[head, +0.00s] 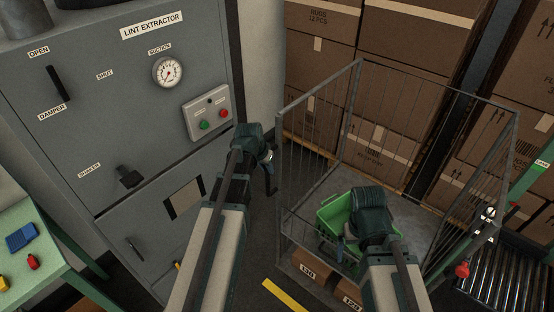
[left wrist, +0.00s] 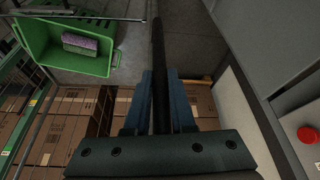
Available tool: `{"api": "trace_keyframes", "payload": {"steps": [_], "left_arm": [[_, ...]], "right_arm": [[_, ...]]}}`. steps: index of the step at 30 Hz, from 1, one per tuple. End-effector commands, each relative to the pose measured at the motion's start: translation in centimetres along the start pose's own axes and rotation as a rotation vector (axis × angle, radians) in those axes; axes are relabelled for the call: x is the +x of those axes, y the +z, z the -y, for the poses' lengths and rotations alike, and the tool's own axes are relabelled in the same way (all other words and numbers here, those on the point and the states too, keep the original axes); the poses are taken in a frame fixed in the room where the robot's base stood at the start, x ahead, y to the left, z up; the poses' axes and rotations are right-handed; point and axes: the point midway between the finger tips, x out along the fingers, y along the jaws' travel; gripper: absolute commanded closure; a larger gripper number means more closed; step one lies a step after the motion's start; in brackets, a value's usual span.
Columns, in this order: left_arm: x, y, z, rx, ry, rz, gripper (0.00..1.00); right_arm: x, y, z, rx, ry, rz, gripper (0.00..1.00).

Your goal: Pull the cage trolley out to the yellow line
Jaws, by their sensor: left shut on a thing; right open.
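The cage trolley (head: 278,160) is a grey wire cage standing before stacked cartons. The yellow line (head: 285,296) shows on the floor at the bottom, just left of the trolley's front. My left gripper (head: 269,162) is at the cage's left side, shut on a dark bar (left wrist: 158,60) between its blue fingers. Where the bar joins the cage is hidden. My right gripper (head: 342,246) is open at the trolley's front, partly covering the crate.
A grey lint extractor cabinet (head: 130,85) stands close on the left, with a button box (head: 207,114). Numbered cartons (head: 307,266) sit low at the trolley's front. A roller conveyor (head: 505,285) is at right, a green bench (head: 40,245) at left.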

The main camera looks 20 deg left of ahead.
Motion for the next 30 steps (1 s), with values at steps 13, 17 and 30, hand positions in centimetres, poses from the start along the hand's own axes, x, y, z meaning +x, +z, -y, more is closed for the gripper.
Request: {"api": "trace_keyframes", "payload": {"steps": [13,17,30], "left_arm": [[-2.4,5.3,1.3,-0.003,-0.003,-0.008,1.0],[-2.5,5.7,1.5,-0.003,-0.004,-0.008,1.0],[-2.6,5.8,1.6,-0.002,-0.005,-0.009,0.7]], "right_arm": [[-0.1,0.0,0.0,0.0,0.0,0.0,0.0],[-0.1,0.0,0.0,0.0,0.0,0.0,0.0],[-0.1,0.0,0.0,0.0,0.0,0.0,0.0]]}}
